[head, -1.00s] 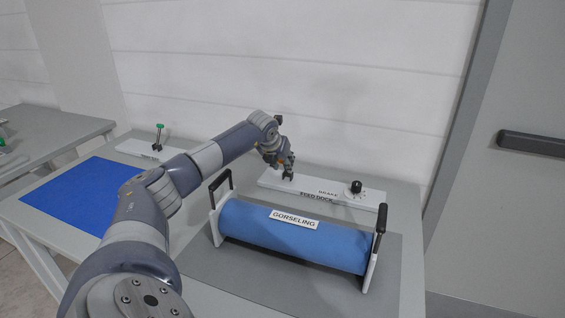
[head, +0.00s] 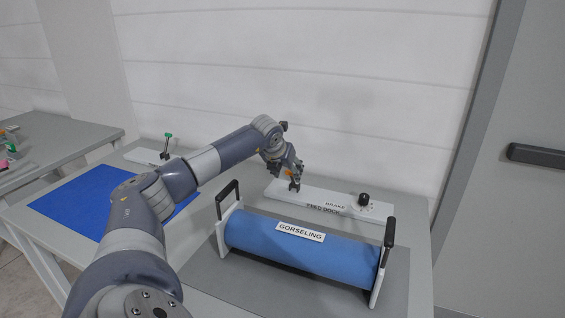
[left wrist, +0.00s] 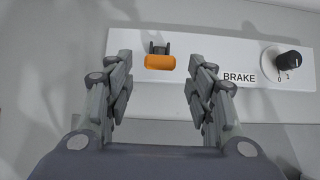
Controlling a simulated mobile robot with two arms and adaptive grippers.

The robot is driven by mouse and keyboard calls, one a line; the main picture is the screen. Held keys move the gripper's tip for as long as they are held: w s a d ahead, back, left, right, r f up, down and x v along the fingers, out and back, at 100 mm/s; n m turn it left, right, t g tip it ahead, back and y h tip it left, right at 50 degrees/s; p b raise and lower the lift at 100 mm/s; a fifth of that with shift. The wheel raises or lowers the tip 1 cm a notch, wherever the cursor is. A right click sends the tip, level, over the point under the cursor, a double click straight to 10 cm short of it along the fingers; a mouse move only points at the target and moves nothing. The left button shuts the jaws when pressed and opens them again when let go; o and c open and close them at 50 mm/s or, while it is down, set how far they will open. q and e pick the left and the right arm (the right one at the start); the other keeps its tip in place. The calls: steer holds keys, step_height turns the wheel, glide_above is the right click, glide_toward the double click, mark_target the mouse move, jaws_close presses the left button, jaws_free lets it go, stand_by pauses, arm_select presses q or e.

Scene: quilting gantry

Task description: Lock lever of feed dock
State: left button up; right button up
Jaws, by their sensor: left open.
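The feed dock (head: 348,208) is a long white panel at the back of the table, lettered FEED DOCK and BRAKE. Its lever has an orange handle (left wrist: 160,62) on a dark mount, in the left wrist view near the panel's left end. In the head view my gripper largely hides that spot. My left gripper (head: 296,184) is over the dock's left part. In the left wrist view it (left wrist: 160,78) is open and empty, one finger to each side of the orange handle in the picture. I cannot tell whether it touches. My right gripper is not in view.
A black brake knob (left wrist: 288,62) marked 0 and 1 is right of the lever. A blue roll labelled GORSELING (head: 300,252), with black end handles, lies in front of the dock.

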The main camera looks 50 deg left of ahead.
arm_select(q)
steer(key=v, duration=0.8)
steer(key=shift+s, duration=0.2)
steer(key=shift+d+r, duration=0.1)
steer(key=shift+d, duration=0.05)
